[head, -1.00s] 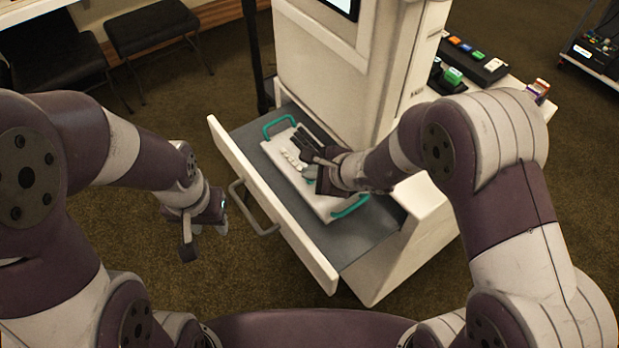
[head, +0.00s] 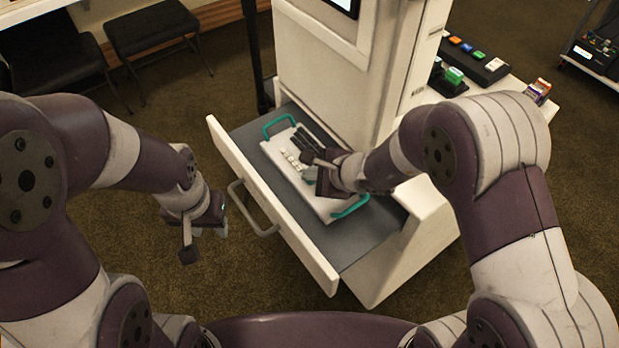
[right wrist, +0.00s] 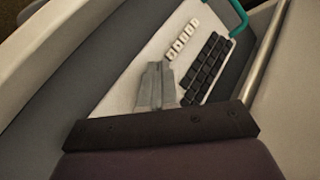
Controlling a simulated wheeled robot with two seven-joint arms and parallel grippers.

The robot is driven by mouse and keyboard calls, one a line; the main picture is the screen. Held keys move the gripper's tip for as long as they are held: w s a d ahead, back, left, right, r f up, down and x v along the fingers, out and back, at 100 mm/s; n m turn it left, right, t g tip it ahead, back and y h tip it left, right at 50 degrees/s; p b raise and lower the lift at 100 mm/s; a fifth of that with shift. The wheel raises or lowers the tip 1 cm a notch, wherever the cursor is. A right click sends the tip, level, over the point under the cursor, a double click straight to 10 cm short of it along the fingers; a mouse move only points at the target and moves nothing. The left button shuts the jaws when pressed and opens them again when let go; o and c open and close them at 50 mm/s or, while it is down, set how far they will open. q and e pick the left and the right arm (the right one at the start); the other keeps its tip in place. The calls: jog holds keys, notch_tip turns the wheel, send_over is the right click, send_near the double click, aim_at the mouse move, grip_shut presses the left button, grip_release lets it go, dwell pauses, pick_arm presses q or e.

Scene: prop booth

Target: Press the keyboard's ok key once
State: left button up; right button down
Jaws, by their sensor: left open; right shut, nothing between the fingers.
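The keyboard (head: 325,207) is a white panel with teal handles at its ends, lying in an open drawer. It carries small white keys (head: 290,158) and a block of black keys, clearer in the right wrist view (right wrist: 208,68). A row of white keys (right wrist: 183,38) shows there too. I cannot read which key is ok. My right gripper (head: 312,167) is shut and empty over the keyboard. In the right wrist view its fingertips (right wrist: 157,66) lie just below the white row, left of the black keys; contact cannot be told. My left gripper (head: 205,240) is open, left of the drawer.
The drawer front (head: 265,205) with its bar handle (head: 250,210) stands between my left gripper and the keyboard. A tall white cabinet (head: 325,75) rises behind the drawer. A side shelf at right holds a box with coloured buttons (head: 475,60). Stools stand at upper left.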

aim_at(312, 183)
jog(key=shift+r+p, duration=0.4)
jog(key=shift+r, duration=0.35)
jog(key=shift+r, duration=0.1)
notch_tip(312, 183, up, 5)
jog(key=p, duration=0.3)
jog(key=shift+p, duration=0.35)
dwell(0.3)
